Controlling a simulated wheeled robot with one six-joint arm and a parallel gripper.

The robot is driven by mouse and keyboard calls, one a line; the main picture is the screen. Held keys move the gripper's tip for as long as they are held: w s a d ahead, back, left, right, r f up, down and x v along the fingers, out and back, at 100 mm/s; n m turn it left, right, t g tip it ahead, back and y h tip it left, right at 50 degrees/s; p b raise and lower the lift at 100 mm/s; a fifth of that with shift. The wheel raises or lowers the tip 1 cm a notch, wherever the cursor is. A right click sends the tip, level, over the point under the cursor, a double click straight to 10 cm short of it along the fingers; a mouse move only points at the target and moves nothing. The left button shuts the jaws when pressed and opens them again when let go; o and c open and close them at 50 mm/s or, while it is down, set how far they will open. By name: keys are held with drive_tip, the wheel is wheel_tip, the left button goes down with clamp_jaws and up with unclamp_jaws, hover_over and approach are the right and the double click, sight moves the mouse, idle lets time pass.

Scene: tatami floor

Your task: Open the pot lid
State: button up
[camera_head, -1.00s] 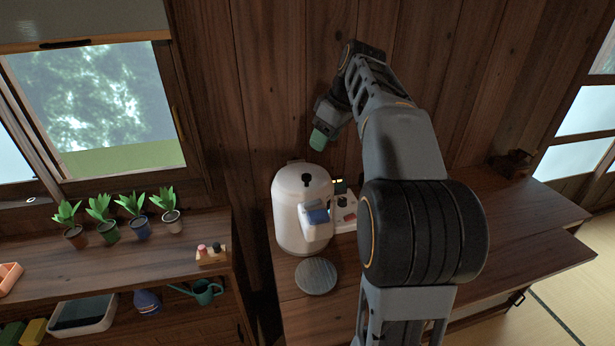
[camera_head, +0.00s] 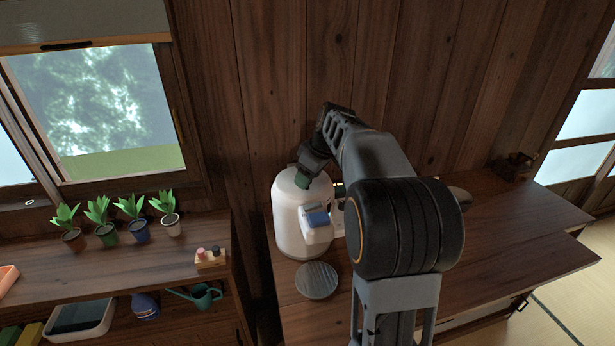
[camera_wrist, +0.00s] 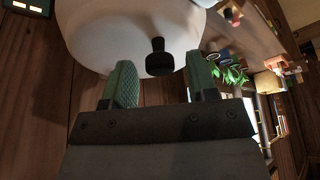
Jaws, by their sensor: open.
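The pot (camera_head: 296,232) is a tall white electric pot standing on the wooden counter by the wall. A blue panel (camera_head: 316,217) is on its front spout. The knob is not clasped. The lid looks closed.
A round grey disc (camera_head: 316,280) lies on the counter (camera_head: 300,318) in front of the pot. A small panel with controls (camera_head: 339,215) is partly hidden behind my arm. Several potted plants (camera_head: 133,216) stand on the left shelf.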

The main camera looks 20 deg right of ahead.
drive_tip(key=shift+f, duration=0.1)
clamp_jaws()
idle(0.6)
